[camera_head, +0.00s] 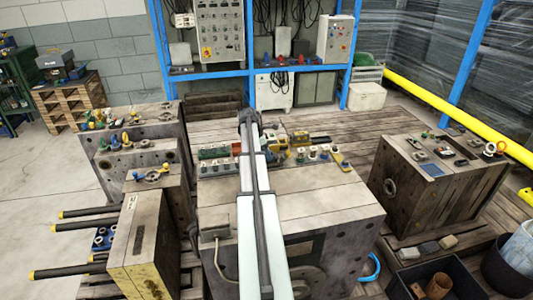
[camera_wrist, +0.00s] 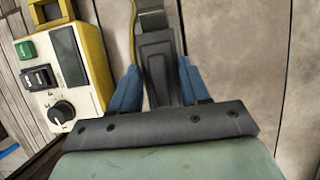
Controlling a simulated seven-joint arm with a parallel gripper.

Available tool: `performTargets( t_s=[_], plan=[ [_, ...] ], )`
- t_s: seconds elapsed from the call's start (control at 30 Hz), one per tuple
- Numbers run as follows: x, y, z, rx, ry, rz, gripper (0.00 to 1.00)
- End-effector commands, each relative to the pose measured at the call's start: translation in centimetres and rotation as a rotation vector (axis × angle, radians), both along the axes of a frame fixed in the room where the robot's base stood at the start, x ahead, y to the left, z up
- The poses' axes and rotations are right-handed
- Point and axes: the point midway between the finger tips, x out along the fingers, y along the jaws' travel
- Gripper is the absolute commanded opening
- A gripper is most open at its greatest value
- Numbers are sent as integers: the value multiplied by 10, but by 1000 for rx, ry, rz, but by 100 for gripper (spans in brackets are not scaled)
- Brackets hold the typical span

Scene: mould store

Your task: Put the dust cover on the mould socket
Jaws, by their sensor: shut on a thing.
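My gripper shows in the wrist view (camera_wrist: 158,68), with blue fingers on both sides of a dark grey piece (camera_wrist: 158,48). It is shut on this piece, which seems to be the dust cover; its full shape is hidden. A greenish-grey part shows at the piece's far end, and I cannot tell whether they touch. The gripper is above a pale, worn block top. In the head view my arm reaches to the block's far edge and hides the fingers and the held piece. I cannot make out the mould socket for certain in either view.
A yellow-edged control box (camera_wrist: 68,70) with a knob and switches stands left of the fingers. Several small coloured parts line the far edge of the central block (camera_head: 310,205). Its front top is mostly clear. Another block (camera_head: 440,195) stands right, and shelving with cabinets behind.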

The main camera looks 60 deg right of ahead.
Motion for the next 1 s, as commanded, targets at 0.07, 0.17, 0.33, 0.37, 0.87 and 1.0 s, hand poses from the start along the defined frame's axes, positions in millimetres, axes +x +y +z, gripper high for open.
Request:
performTargets(
  t_s=[0.07, 0.17, 0.33, 0.37, 0.87, 1.0],
  plan=[
    [0, 0, -1, 0, 0, 0, 15],
    [0, 0, -2, 0, 0, 0, 15],
    [0, 0, -6, 0, 0, 0, 15],
    [0, 0, -6, 0, 0, 0, 15],
    [0, 0, -9, 0, 0, 0, 15],
    [0, 0, -10, 0, 0, 0, 15]
  ],
)
